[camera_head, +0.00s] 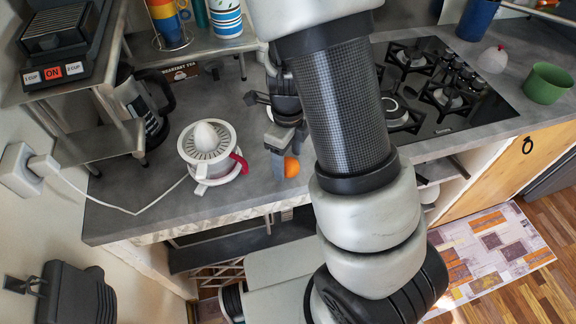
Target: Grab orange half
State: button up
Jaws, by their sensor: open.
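The orange half (291,167) is a small orange shape on the grey counter, near its front edge. My gripper (284,152) reaches down over it from above and is open. Its fingers are right at the orange half, one showing just to its left. The fingers and my arm hide part of it, and I cannot tell whether they touch it.
A white citrus juicer (207,148) stands on the counter left of my gripper, its cord running to the wall. A coffee pot (143,105) stands behind it. A gas hob (437,84) and green bowl (547,83) are at the right. Bare counter lies in front of the juicer.

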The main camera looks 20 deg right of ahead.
jog(key=shift+f, duration=0.25)
jog(key=c, duration=1.2)
jog(key=shift+r, duration=0.15)
